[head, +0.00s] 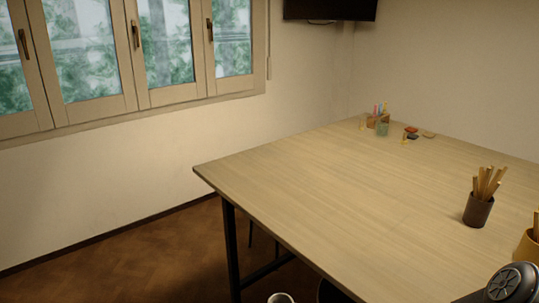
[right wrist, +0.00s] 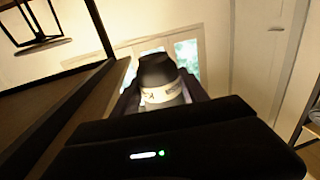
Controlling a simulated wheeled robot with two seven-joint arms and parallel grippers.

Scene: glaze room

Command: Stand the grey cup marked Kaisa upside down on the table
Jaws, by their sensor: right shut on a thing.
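In the right wrist view my right gripper (right wrist: 160,95) is shut on a dark grey cup (right wrist: 157,69). The cup sits between the two dark fingers and has a pale band around it with small dark marks. The marks are too blurred to read as a name. I cannot tell which end of the cup is its mouth. The table (head: 290,185) has a bare light wood top in the head view. Neither gripper's fingers can be made out in the head view, and my left gripper is not in view.
Small pots (head: 377,122) and coloured blocks (head: 411,133) are at the far corner. A pale round rim (head: 280,298) shows at the bottom edge. The table's middle and left are clear.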

